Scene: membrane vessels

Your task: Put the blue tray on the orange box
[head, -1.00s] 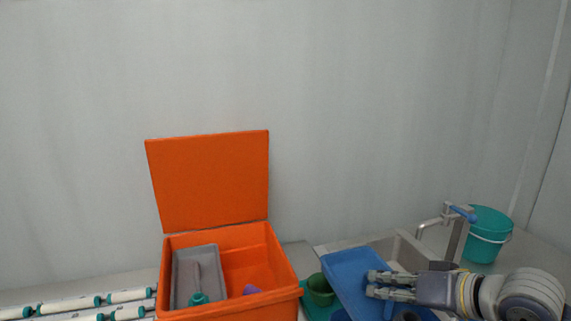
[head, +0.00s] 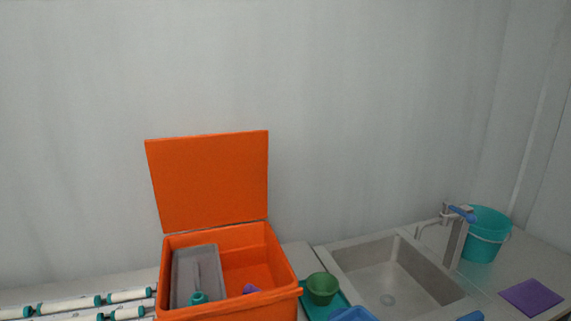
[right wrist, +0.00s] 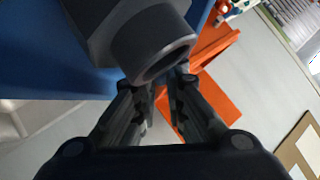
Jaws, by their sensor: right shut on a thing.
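The orange box (head: 222,311) stands with its lid raised at the back, left of the middle in the head view. It also shows in the right wrist view (right wrist: 215,100). The blue tray (right wrist: 40,60) fills the upper left of the right wrist view, close to my right gripper (right wrist: 160,83). That gripper is shut on the tray; a dark grey round part partly hides the contact. My right gripper is out of the head view. My left gripper is in neither view.
The box holds a grey tray (head: 209,260), a teal item (head: 198,298) and a purple item (head: 250,289). To its right are a green bowl (head: 322,288), an empty sink (head: 385,275) and a tap (head: 456,240). A teal bucket (head: 483,235) and purple mat (head: 531,297) are farther right.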

